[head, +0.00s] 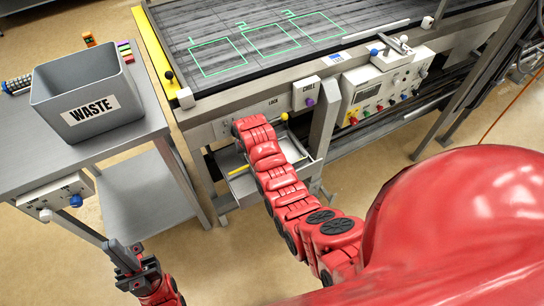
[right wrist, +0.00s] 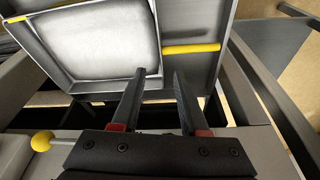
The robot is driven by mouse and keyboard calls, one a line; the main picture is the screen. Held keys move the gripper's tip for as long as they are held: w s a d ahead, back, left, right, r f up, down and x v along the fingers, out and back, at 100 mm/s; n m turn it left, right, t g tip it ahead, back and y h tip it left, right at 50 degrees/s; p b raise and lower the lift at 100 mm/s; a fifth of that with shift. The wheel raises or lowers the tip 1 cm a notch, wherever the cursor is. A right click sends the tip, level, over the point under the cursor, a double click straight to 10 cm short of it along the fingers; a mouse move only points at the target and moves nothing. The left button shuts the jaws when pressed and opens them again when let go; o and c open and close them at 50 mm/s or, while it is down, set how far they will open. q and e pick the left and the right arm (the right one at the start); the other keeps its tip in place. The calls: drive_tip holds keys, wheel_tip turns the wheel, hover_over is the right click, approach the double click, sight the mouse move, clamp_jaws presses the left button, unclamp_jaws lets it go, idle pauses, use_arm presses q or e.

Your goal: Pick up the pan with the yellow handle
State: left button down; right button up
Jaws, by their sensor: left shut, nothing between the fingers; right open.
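The grey pan (head: 240,186) is low under the belt frame in the head view, partly hidden by my red right arm. A yellow bar (head: 238,168) shows at its left. In the right wrist view the pan (right wrist: 98,50) fills the upper left, with a yellow handle bar (right wrist: 192,48) to its right. My right gripper (right wrist: 159,74) is open, its fingertips by the pan's near right corner, just below the yellow bar; contact cannot be told. It is hidden in the head view. My left gripper (head: 124,257) is shut and empty at lower left, away from the pan.
A grey WASTE bin (head: 85,98) stands on a side table (head: 140,115) at left. The belt (head: 255,35) with green squares lies above the pan. A control box (head: 382,82) is to the right. A yellow knob (right wrist: 42,141) is near my right gripper. Floor at lower left is clear.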

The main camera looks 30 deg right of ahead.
sight(248, 162)
drive_tip(key=shift+w+f+p, duration=0.1)
drive_tip(key=shift+f+p, duration=0.55)
drive_tip(key=shift+f, duration=0.05)
drive_tip(key=shift+w+f, duration=0.1)
drive_tip(key=shift+f, duration=0.25)
drive_tip(key=shift+p+x, duration=0.4)
drive_tip(key=shift+x, duration=1.25)
drive_tip(key=shift+a, duration=0.15)
clamp_jaws()
